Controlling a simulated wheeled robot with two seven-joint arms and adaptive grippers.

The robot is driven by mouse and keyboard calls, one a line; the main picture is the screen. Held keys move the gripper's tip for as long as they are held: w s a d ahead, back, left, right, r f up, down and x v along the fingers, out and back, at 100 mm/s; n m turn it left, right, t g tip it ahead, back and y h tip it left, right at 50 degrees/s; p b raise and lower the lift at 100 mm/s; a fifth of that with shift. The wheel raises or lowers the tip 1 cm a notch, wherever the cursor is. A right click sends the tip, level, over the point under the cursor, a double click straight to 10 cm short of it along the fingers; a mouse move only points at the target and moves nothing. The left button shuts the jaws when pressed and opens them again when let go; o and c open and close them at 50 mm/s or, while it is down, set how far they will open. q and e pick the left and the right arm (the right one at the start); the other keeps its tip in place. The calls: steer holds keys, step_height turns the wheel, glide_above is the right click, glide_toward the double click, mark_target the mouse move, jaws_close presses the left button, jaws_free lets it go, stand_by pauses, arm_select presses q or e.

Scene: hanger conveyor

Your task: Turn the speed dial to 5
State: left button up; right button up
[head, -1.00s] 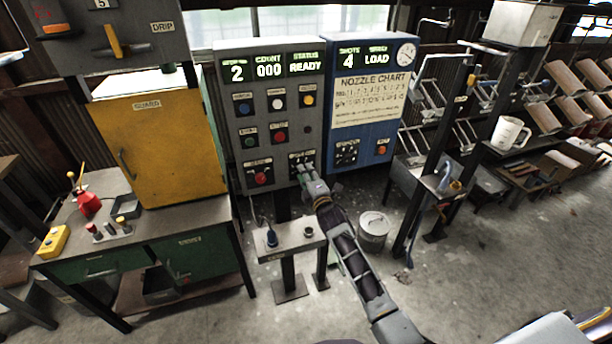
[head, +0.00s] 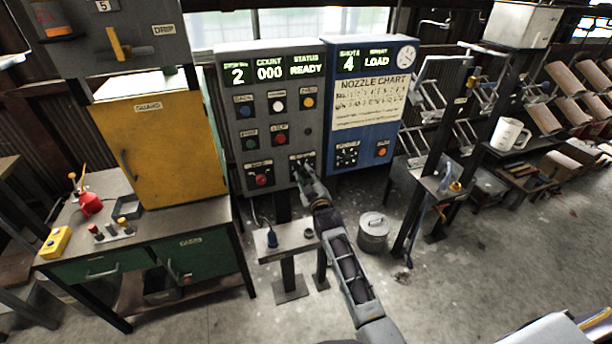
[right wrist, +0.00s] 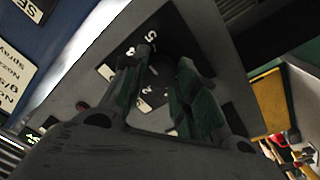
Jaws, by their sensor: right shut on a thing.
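The grey control panel (head: 266,130) stands in the middle of the head view, with lit displays reading 2, 000 and READY. The speed dial (right wrist: 163,72) is a dark knob on a black plate with white numerals, among them a 5. My right gripper (head: 303,172) is at the panel's lower right and covers most of the dial there. In the right wrist view my right gripper (right wrist: 165,68) has its two green-grey fingers on either side of the knob, shut on it. The dial's pointer is hidden, so its setting cannot be read. My left gripper is not in view.
A blue cabinet (head: 362,135) with a nozzle chart and a display reading 4 LOAD adjoins the panel. A small stand (head: 285,243) is below, with a lidded can (head: 373,232) on the floor beside it. A yellow guard box (head: 158,150) is at left.

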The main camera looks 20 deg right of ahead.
steer(key=m+p, duration=0.1)
steer(key=m, duration=0.4)
steer(key=shift+f+h, duration=0.1)
steer(key=shift+h, duration=0.3)
steer(key=o, duration=1)
steer(key=shift+o, duration=0.2)
steer(key=shift+s, duration=0.2)
steer(key=shift+s, duration=0.75)
steer(key=s, duration=1)
steer(key=shift+f, duration=0.2)
